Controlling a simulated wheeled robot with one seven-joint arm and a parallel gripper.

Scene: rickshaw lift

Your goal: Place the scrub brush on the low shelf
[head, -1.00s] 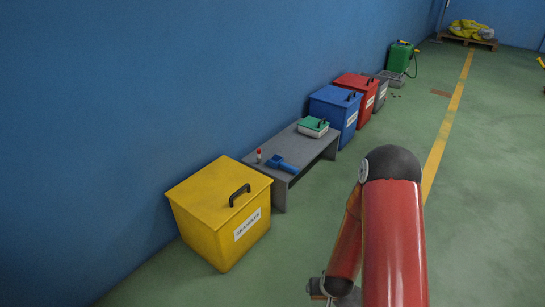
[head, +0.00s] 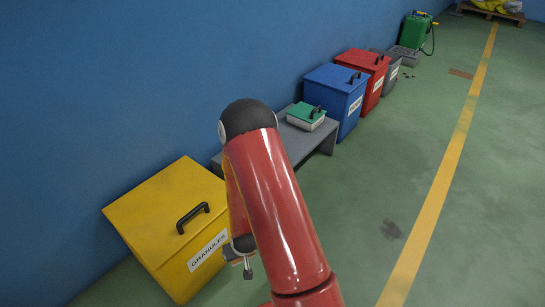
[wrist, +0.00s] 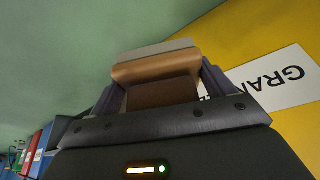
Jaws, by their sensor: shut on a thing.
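My gripper (wrist: 158,90) is shut on the scrub brush (wrist: 155,72), a brown block with a pale grey layer along its far side, seen in the wrist view. The held brush is beside the yellow bin's labelled face; I cannot tell whether they touch. In the head view my arm hides most of the gripper, low by the bin's front right. The low shelf (head: 300,141) is a grey bench beyond the yellow bin, partly hidden behind my arm. A green-lidded box (head: 306,116) sits on its far end.
The yellow granules bin (head: 165,215) stands close by my gripper. Blue (head: 335,95), red (head: 362,70) and grey bins (head: 391,72) line the wall past the shelf, with a green canister (head: 414,30) beyond. The floor to the right (head: 385,180) is clear.

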